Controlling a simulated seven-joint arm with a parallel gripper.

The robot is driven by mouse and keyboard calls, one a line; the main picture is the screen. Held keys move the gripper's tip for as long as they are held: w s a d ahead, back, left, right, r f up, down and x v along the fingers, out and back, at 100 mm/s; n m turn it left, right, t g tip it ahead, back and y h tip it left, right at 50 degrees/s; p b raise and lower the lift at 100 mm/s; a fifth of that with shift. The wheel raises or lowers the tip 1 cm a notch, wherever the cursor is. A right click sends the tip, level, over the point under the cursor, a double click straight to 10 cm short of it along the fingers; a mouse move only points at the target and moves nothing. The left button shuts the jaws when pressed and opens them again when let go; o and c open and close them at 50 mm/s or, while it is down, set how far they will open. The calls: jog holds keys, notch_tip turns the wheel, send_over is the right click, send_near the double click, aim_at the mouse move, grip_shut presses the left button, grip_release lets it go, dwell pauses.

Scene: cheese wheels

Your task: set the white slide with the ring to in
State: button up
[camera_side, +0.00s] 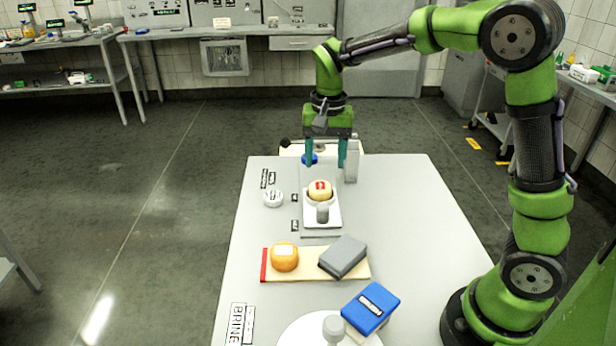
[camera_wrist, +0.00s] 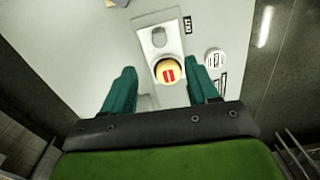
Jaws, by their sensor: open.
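The white slide (camera_side: 334,218) lies on a grey base plate (camera_side: 306,217) on the table. A grey knob (camera_side: 322,212) stands at the slide's near end. In the wrist view the slide (camera_wrist: 145,39), knob (camera_wrist: 158,37) and cheese (camera_wrist: 168,72) show, with a label OUT (camera_wrist: 187,24) beside the knob end. My gripper (camera_side: 325,165) is open and empty, above the far part of the plate, beyond the cheese. Its fingers (camera_wrist: 160,82) appear either side of the cheese in the wrist view.
A grey upright block (camera_side: 351,162) stands beside my right finger. A white round piece (camera_side: 272,198) lies left of the plate. Nearer are a board (camera_side: 300,274) with an orange cheese (camera_side: 284,257) and grey block (camera_side: 343,257), and a blue block (camera_side: 370,308).

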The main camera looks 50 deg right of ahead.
aim_at(323, 207)
jog(key=shift+m, duration=0.7)
jog(key=f, duration=1.5)
jog(key=shift+w+d+f, duration=0.2)
jog(key=shift+w+f, duration=0.1)
grip_shut()
